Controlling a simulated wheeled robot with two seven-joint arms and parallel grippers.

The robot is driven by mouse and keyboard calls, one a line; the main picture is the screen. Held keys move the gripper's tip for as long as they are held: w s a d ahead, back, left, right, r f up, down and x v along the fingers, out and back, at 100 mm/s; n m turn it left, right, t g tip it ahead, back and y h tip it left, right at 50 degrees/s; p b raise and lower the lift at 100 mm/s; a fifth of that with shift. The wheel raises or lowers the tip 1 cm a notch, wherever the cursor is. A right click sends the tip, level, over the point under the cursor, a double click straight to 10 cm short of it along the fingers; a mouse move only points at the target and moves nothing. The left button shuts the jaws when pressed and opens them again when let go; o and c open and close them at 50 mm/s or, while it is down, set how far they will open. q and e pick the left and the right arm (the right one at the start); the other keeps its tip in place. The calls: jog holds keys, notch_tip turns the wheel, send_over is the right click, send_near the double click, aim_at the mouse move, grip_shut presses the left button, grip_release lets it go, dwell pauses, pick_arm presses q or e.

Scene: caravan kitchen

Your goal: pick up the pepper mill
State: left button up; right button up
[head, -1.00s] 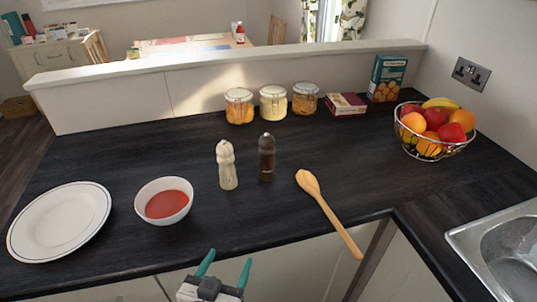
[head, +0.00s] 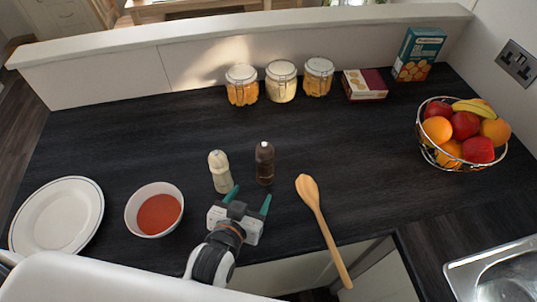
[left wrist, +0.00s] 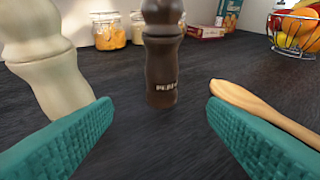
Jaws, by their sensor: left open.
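The dark brown pepper mill (head: 264,163) stands upright on the black counter. In the left wrist view the pepper mill (left wrist: 162,62) is ahead, between the two teal fingers but beyond their tips, with part of a lettered label showing. A cream mill (head: 219,172) stands upright just to its left; it also shows in the left wrist view (left wrist: 45,55), close to the left finger. My left gripper (head: 249,202) is open and empty, on the near side of both mills. My right gripper is not in view.
A wooden spoon (head: 318,220) lies to the right of the pepper mill. A bowl of red soup (head: 135,219) and a white plate (head: 22,232) are at left. Jars (head: 281,84) stand behind, with boxes (head: 364,86) beside them. A fruit basket (head: 425,148) is at right.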

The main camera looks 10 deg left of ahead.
aim_at(262, 177)
pick_arm(q)
jog(key=p+x, duration=0.1)
jog(key=x, duration=0.3)
jog(key=shift+w+f, duration=0.1)
jog(key=shift+w, duration=0.1)
jog(key=shift+w+d, duration=0.1)
jog(key=shift+w, duration=0.25)
jog(key=p+x, duration=0.1)
jog(key=x, duration=0.3)
jog(key=shift+w+p, duration=0.1)
jog(key=shift+p, duration=0.2)
jog(key=shift+w+d, duration=0.1)
jog(key=shift+w, duration=0.15)
jog(key=shift+s, duration=0.1)
jog(key=c, duration=1.1)
